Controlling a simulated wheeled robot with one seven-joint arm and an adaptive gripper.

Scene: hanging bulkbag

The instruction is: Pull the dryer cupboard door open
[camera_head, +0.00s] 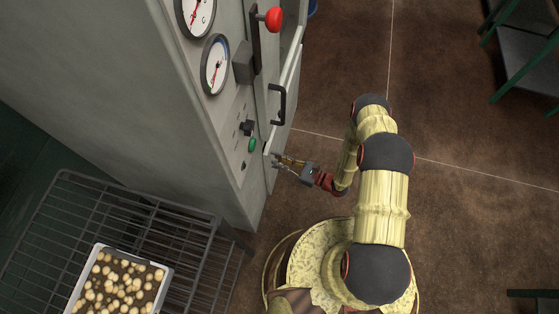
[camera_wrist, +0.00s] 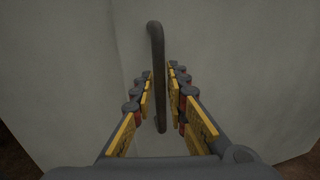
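The grey dryer cupboard (camera_head: 130,60) stands at the upper left in the head view. Its door (camera_head: 284,72) is on the cupboard's right-hand side and carries a dark bar handle (camera_head: 277,105). No clear gap at the door's edge can be made out. My gripper (camera_head: 278,162) is near the door, below the handle in the picture and apart from it there. In the wrist view the handle (camera_wrist: 157,45) stands upright against the pale door, in line with the space between my two fingers (camera_wrist: 160,74). The fingers are spread and hold nothing.
A red-knobbed lever (camera_head: 273,18), gauges (camera_head: 215,65) and a green button (camera_head: 252,145) sit on the cupboard. A wire rack (camera_head: 190,235) with a tray (camera_head: 169,278) of round pale pieces stands at lower left. Brown floor (camera_head: 450,120) is open to the right; a green-framed stand (camera_head: 525,60) is beyond.

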